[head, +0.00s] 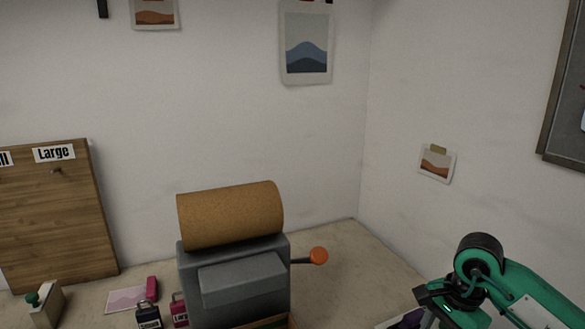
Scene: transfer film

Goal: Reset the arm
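My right arm (520,300), green with black joints, comes in at the lower right corner. Its dark wrist end (440,296) points down toward the bottom edge. The fingers are cut off or too dark to make out, so I cannot tell whether that gripper is open or holds anything. My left arm and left gripper are not in view.
A grey machine (240,285) with a brown roll (230,215) and an orange-knobbed handle (318,256) stands on the beige surface (350,270). A wooden board (55,220) leans at the wall. Free surface lies right of the machine.

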